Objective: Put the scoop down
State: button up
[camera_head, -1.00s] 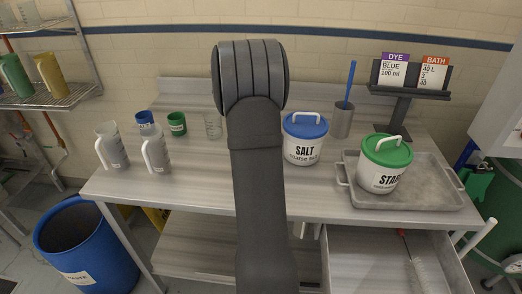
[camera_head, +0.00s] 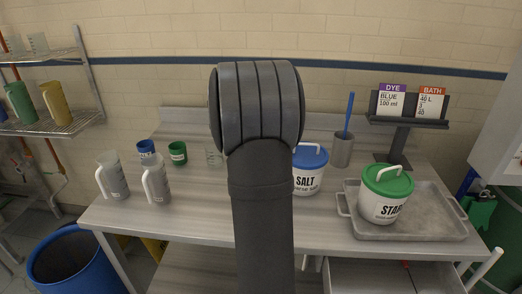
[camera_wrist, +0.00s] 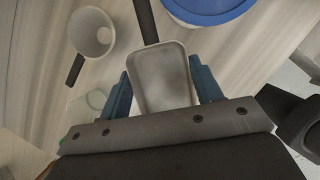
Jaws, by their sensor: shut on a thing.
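In the wrist view, a grey scoop (camera_wrist: 161,77) with a shallow rectangular bowl and a straight dark handle lies between the two blue fingers of my gripper (camera_wrist: 160,88). The gripper is shut on it. The scoop's handle points toward the top of the picture, and the bench top is beyond it. I cannot tell whether the scoop touches the bench. In the head view, my arm hides both gripper and scoop.
The blue-lidded salt tub (camera_head: 308,172) is partly behind my arm; its lid (camera_wrist: 212,8) is near the scoop. A grey cup (camera_wrist: 92,32) and clear beaker (camera_wrist: 96,99) are left. A starch tub (camera_head: 386,194) stands on a tray (camera_head: 440,218). Jugs (camera_head: 113,176) stand left.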

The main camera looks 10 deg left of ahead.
jog(key=shift+r, duration=0.55)
jog(key=shift+s+d+m, duration=0.15)
jog(key=shift+d+m, duration=0.1)
jog(key=shift+m, duration=0.35)
jog(key=m, duration=0.2)
jog(key=s+d+m+g+h, duration=0.1)
jog(key=d+m+g, duration=0.1)
jog(key=m, duration=0.1)
jog(key=shift+s+d+f+m, duration=0.1)
jog(key=shift+s+f+m, duration=0.05)
jog(key=shift+f+m, duration=0.15)
jog(key=s+d+r+m+g+y, duration=0.1)
jog(key=s+d+m+g+y, duration=0.4)
jog(key=m, duration=1.5)
jog(key=w+d+r+n+h, duration=0.1)
jog(key=w+d+n, duration=0.1)
jog(key=d, duration=1.7)
jog(key=w+d+r+n+h, duration=0.1)
jog(key=d, duration=1.8)
jog(key=shift+n+h, duration=0.3)
jog(key=shift+n, duration=0.3)
jog(key=shift+s+d+f, duration=0.35)
jog(key=shift+d+f, duration=1.4)
jog(key=shift+f, duration=1.35)
jog(key=shift+s+d+f, duration=0.3)
jog(key=shift+d+f, duration=1.45)
jog(key=shift+f, duration=1.4)
jog(key=shift+s+d+f, duration=0.35)
jog(key=shift+d+f, duration=1.4)
jog(key=shift+f, duration=1.35)
